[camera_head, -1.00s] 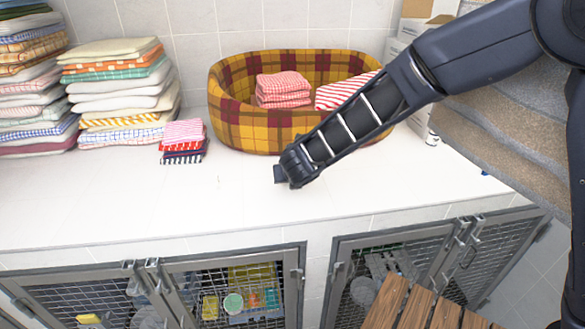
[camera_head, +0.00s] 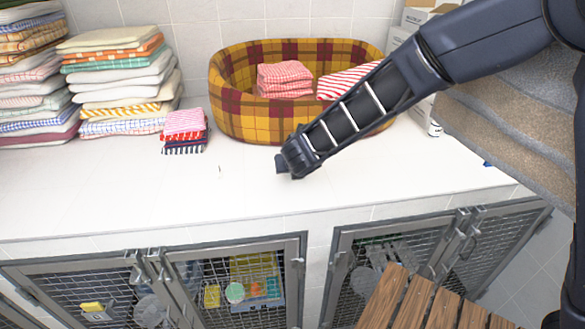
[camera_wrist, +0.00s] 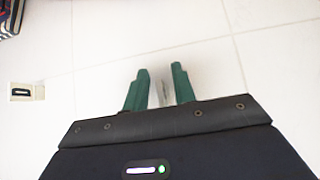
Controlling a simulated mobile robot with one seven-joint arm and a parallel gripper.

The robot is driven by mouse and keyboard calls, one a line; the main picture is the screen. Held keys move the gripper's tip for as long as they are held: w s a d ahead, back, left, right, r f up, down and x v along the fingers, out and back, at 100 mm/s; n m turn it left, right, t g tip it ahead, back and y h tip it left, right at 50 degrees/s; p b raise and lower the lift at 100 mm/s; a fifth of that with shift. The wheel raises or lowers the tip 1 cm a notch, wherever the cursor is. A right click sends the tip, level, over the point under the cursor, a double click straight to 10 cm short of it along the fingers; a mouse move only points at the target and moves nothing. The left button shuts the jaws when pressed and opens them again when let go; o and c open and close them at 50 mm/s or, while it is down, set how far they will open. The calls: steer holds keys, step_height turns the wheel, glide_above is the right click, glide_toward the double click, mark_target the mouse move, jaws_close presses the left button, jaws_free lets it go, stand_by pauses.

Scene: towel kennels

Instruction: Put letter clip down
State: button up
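My gripper (camera_head: 281,163) is low over the white counter, in front of the plaid basket, and points to the left in the head view. In the wrist view my gripper's two green fingers (camera_wrist: 161,88) stand a small gap apart. A thin pale grey piece, seemingly the letter clip (camera_wrist: 160,94), shows between them. Its outline is faint, and the wrist body hides its near end. I cannot tell whether it touches the counter.
A small beige square with a dark mark (camera_wrist: 27,91) lies on the counter. The plaid basket (camera_head: 237,118) holds folded cloths. Folded towels (camera_head: 120,88) and a small cloth pile (camera_head: 184,132) stand left. Mesh cage doors (camera_head: 225,285) are below. The counter's front is mostly clear.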

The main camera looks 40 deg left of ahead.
steer(key=shift+v, duration=2.5)
